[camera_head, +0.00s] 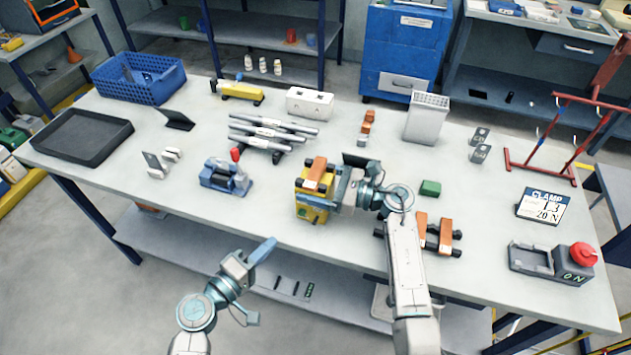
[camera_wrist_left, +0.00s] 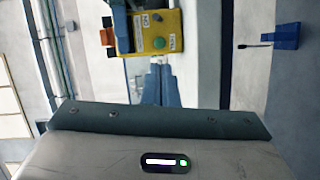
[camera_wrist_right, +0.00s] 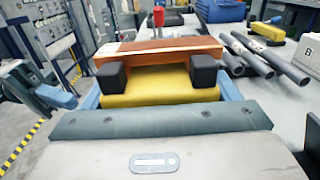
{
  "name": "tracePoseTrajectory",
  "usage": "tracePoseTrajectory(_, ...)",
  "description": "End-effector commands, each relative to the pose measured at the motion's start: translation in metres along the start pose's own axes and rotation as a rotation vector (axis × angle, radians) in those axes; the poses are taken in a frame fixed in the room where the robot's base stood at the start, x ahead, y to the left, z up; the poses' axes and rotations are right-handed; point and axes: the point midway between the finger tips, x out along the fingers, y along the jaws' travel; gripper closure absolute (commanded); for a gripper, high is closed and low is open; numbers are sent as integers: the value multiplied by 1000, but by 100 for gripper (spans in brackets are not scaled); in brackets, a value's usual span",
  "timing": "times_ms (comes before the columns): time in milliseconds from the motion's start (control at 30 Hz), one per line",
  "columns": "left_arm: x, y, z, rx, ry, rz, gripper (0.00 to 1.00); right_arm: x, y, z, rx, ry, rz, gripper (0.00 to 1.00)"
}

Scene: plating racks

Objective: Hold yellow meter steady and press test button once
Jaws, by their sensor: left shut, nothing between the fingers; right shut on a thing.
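The yellow meter (camera_head: 312,206) sits near the table's front edge in the head view, with an orange bar and dark knobs on top. In the left wrist view the meter (camera_wrist_left: 158,20) shows a green round button (camera_wrist_left: 158,43) and small labels. My right gripper (camera_head: 328,192) is shut on the meter, its blue fingers on either side, as the right wrist view (camera_wrist_right: 160,92) also shows. My left gripper (camera_head: 270,243) is shut and empty, in front of and below the table edge, left of the meter. In the left wrist view its fingertips (camera_wrist_left: 159,70) point at the meter's face, just below the button.
A blue clamp device with a red knob (camera_head: 226,178) stands left of the meter. Grey rods (camera_head: 270,132) lie behind it. Orange-and-black parts (camera_head: 432,233) and a green block (camera_head: 430,188) lie to the right. A red button box (camera_head: 565,262) is at far right.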

Motion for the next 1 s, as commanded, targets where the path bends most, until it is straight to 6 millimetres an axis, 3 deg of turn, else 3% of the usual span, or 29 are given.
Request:
tracePoseTrajectory(667, 0, 1, 1, 26, -12, -1, 100, 0, 0, -1, 2, 2, 1, 54)
tracePoseTrajectory(767, 2, 4, 5, 131, -60, -4, 100, 0, 0, -1, 2, 2, 1, 54)
tracePoseTrajectory(1000, 2, 8, 23, 610, -290, 4, 100, 0, 0, -1, 2, 1, 1, 54)
